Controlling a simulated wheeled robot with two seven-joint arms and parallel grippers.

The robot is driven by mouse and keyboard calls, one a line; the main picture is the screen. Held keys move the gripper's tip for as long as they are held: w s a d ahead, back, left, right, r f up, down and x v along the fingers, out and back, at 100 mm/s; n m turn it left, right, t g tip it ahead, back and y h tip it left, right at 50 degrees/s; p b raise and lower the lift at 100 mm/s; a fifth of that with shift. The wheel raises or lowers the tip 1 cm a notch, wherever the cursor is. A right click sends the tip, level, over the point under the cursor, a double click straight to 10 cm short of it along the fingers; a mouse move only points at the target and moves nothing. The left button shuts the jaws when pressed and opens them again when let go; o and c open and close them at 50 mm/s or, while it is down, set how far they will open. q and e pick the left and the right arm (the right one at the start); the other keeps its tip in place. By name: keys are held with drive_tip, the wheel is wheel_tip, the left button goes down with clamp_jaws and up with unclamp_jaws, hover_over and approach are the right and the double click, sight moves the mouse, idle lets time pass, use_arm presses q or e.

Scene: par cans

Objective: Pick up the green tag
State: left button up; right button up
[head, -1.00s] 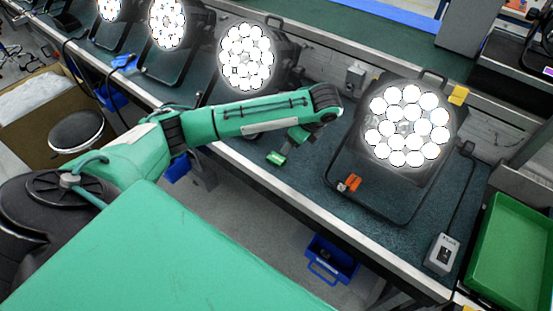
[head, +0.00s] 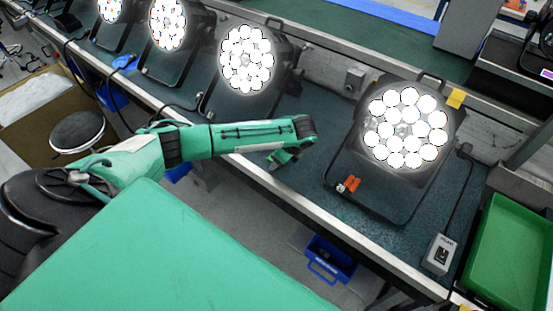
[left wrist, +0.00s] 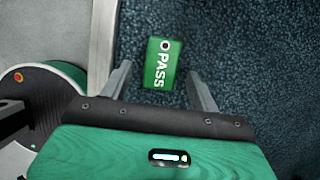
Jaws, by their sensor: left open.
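The green tag (left wrist: 161,62) lies flat on the dark blue-green bench mat and reads "PASS", with a round hole at one end. My left gripper (left wrist: 159,76) is open and empty in the left wrist view, its two fingers apart with the tag between and slightly beyond their tips. I cannot tell the height left above the mat. In the head view my left gripper (head: 283,160) points down over the bench near its front edge, and the tag cannot be made out there. My right gripper is not in view.
A lit par can (head: 405,125) stands on the bench to the right, with an orange tag (head: 350,184) on its frame. Another lit par can (head: 246,58) stands behind my arm. A grey switch box (head: 439,254) and a green tray (head: 515,255) are at the far right.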

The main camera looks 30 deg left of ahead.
use_arm(q)
drive_tip(key=c, duration=1.1)
drive_tip(key=shift+o, duration=0.2)
drive_tip(key=shift+r, duration=0.1)
